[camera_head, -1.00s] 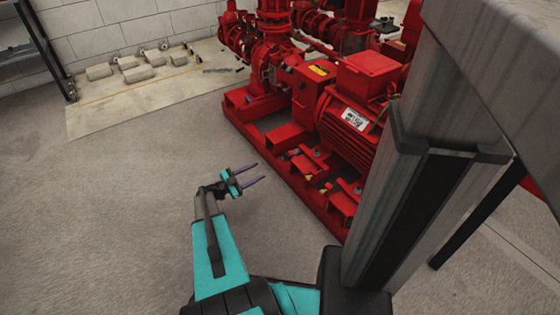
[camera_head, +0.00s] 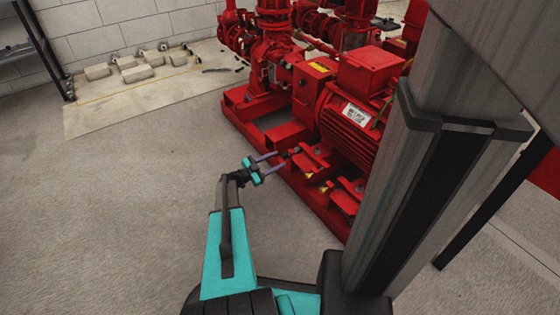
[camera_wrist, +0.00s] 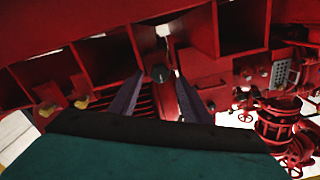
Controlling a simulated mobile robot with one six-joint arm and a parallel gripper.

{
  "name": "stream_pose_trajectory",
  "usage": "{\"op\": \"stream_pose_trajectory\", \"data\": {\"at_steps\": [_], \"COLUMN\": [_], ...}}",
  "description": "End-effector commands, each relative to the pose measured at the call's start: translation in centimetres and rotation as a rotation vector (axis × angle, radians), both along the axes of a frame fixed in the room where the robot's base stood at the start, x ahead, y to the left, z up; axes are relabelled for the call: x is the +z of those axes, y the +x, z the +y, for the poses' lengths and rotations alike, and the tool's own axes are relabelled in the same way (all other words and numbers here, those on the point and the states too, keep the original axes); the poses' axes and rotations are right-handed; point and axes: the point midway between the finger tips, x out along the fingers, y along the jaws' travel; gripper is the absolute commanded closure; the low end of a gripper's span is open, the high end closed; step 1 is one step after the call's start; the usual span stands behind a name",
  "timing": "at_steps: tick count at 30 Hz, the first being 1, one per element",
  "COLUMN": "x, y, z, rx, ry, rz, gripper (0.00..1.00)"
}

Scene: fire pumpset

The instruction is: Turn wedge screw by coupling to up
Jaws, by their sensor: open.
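The wedge screw (camera_wrist: 160,74) shows in the wrist view as a small dark round head near the red base frame. My gripper (camera_wrist: 160,76) is open, with its two dark purple fingers on either side of the screw head. The fingers look apart from it, and whether they reach its depth I cannot tell. In the head view my gripper (camera_head: 280,160) points at the near side of the red pumpset (camera_head: 348,125), beside the base by the motor's coupling end. The screw itself is hard to make out there.
The red base frame (camera_head: 275,184) runs along the pumpset's near side. Small yellow pieces (camera_wrist: 81,102) sit on the base. My grey column blocks the right of the head view. Grey floor (camera_head: 130,205) is clear at left. Stone blocks (camera_head: 135,73) lie at the back wall.

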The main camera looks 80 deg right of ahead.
Motion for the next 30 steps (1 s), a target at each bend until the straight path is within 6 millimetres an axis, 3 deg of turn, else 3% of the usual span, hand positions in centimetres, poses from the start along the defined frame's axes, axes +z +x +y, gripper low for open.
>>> {"op": "stream_pose_trajectory", "data": {"at_steps": [6,17,20,25,26,30], "x": [-0.1,0.0,0.0,0.0,-0.2,0.0], "y": [-1.4,-1.7,-1.7,-1.7,-1.7,-1.7], "z": [-1.3,-1.6,-1.6,-1.6,-3.2,-1.9], "rx": [0.000,0.001,0.001,0.001,-0.003,0.003], "ry": [0.000,0.000,0.000,0.000,-0.001,-0.002], "rz": [0.000,0.001,0.001,0.001,0.000,-0.002], "gripper": [0.57,0.57,0.68,0.97,0.98,0.98]}}
